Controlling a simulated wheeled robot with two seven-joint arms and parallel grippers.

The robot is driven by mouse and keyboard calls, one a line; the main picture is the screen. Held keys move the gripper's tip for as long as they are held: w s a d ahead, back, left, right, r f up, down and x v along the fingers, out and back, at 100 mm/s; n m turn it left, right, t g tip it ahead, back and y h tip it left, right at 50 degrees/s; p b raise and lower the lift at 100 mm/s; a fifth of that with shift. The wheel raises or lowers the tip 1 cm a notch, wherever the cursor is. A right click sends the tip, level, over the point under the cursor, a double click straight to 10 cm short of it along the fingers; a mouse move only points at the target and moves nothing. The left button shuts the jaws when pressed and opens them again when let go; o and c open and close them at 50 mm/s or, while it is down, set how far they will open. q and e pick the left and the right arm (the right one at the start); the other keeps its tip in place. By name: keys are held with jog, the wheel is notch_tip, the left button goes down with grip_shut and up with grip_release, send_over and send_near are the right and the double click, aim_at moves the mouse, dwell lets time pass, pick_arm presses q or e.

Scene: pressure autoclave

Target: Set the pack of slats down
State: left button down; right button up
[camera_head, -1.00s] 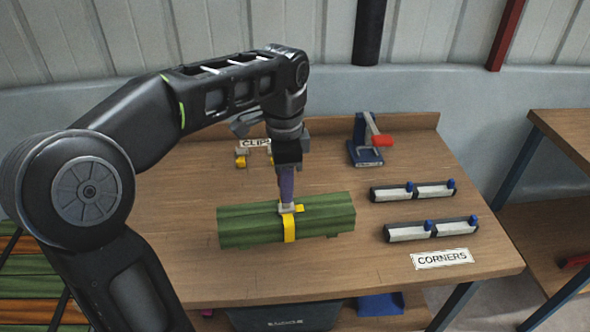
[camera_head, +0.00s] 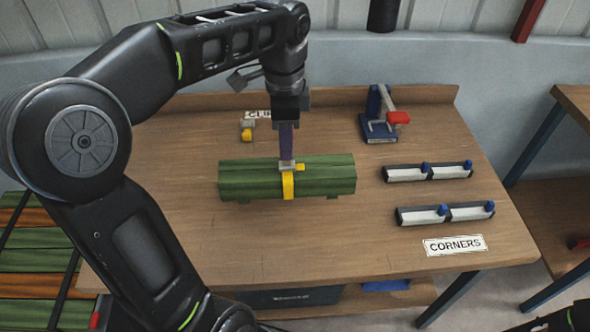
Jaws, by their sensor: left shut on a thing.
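The pack of slats (camera_head: 245,178) is a bundle of green slats with a yellow band (camera_head: 288,188) around its middle. It lies level over the middle of the wooden workbench (camera_head: 300,240). My left gripper (camera_head: 287,166) points straight down from above and is shut on the pack at the top of the yellow band. Small feet show under the pack, and I cannot tell whether they touch the bench top. A dark part of my right arm shows in the bottom right corner; its gripper is not in view.
A blue stand with a red handle (camera_head: 398,118), two black-and-white corner racks (camera_head: 428,172) and a CORNERS label (camera_head: 455,245) are on the right. A yellow clip (camera_head: 246,134) lies behind the pack by a partly hidden label. The bench front is clear.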

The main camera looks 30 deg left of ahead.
aim_at(286, 164)
pick_arm(q)
jog(key=shift+f, duration=2.3)
jog(key=shift+f, duration=1.8)
jog(key=c, duration=1.5)
grip_release()
jog(key=shift+f, duration=0.2)
jog(key=o, duration=0.4)
jog(key=shift+o, duration=0.2)
